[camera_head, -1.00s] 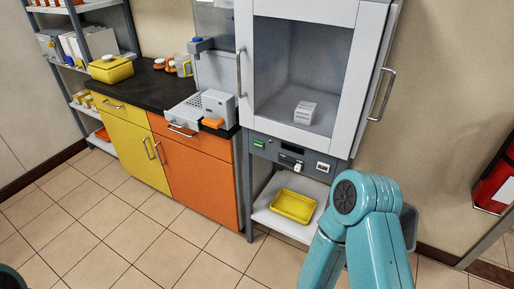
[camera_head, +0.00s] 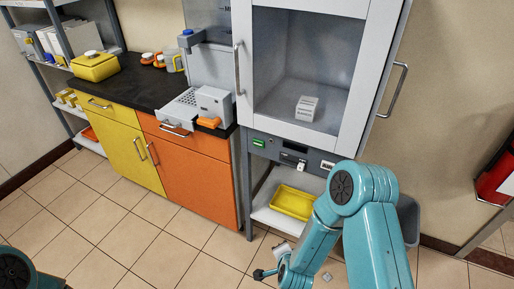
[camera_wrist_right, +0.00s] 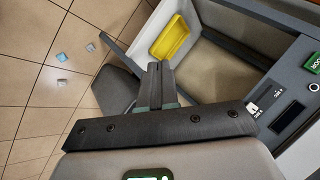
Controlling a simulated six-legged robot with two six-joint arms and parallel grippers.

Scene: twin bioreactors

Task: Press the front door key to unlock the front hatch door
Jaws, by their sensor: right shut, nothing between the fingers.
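The front hatch door (camera_head: 303,70) is a white-framed glass door with a vertical handle, and it looks shut. Below it, a grey control panel (camera_head: 280,154) carries a green key (camera_head: 259,142), a dark display and a white piece. In the right wrist view the panel (camera_wrist_right: 283,112) is at the right, with the green key (camera_wrist_right: 313,63) at the edge; its lettering is hard to read. I cannot tell which key is the front door key. My right gripper (camera_wrist_right: 159,66) is shut and empty, apart from the panel. My left gripper is out of view.
A yellow tray (camera_head: 293,202) lies on the white shelf under the panel. A grey bin (camera_head: 408,221) stands to the right. An orange and yellow cabinet (camera_head: 190,175) with a black top is at the left. The tiled floor in front is clear apart from small scraps.

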